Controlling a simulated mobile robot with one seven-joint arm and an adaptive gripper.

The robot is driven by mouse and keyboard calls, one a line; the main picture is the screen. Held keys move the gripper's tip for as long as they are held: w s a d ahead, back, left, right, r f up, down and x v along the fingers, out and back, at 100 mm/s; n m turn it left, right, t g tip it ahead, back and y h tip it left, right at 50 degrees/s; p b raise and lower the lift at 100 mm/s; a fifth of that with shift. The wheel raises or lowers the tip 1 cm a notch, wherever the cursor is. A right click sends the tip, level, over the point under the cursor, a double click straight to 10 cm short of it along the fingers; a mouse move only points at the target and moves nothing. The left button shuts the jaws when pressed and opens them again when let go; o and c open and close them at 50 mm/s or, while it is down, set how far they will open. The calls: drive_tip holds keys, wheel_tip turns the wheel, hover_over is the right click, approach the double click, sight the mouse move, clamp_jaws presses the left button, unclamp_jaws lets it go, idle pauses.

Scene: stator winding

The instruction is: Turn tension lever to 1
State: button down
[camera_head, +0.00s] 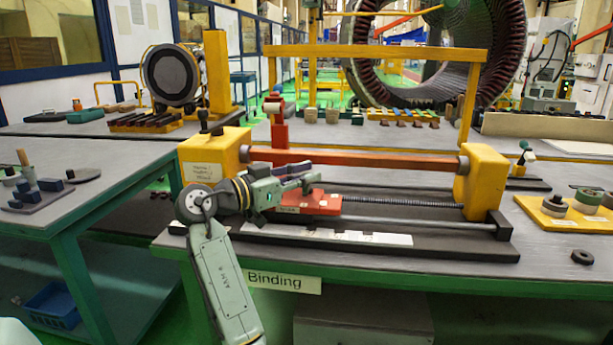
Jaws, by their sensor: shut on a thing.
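The binding machine has a yellow left housing (215,160), a yellow right housing (482,180) and an orange bar (350,160) between them. A red carriage (322,204) with small pale labels sits below the bar, by a threaded rod (400,201). My gripper (305,177) reaches in from the left, just above the carriage and in front of the bar. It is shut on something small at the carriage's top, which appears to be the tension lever. My fingers hide the lever, so its setting and the scale numbers cannot be read.
A red post (279,125) rises behind the bar. A yellow frame (470,100) stands behind the machine. A yellow tray (560,215) with round parts lies at right. A side table (120,175) stands at left.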

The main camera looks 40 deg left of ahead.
idle(0.3)
drive_tip(key=c, duration=1.5)
unclamp_jaws()
drive_tip(key=shift+c, duration=0.2)
drive_tip(key=v, duration=1.2)
drive_tip(key=shift+a, duration=0.15)
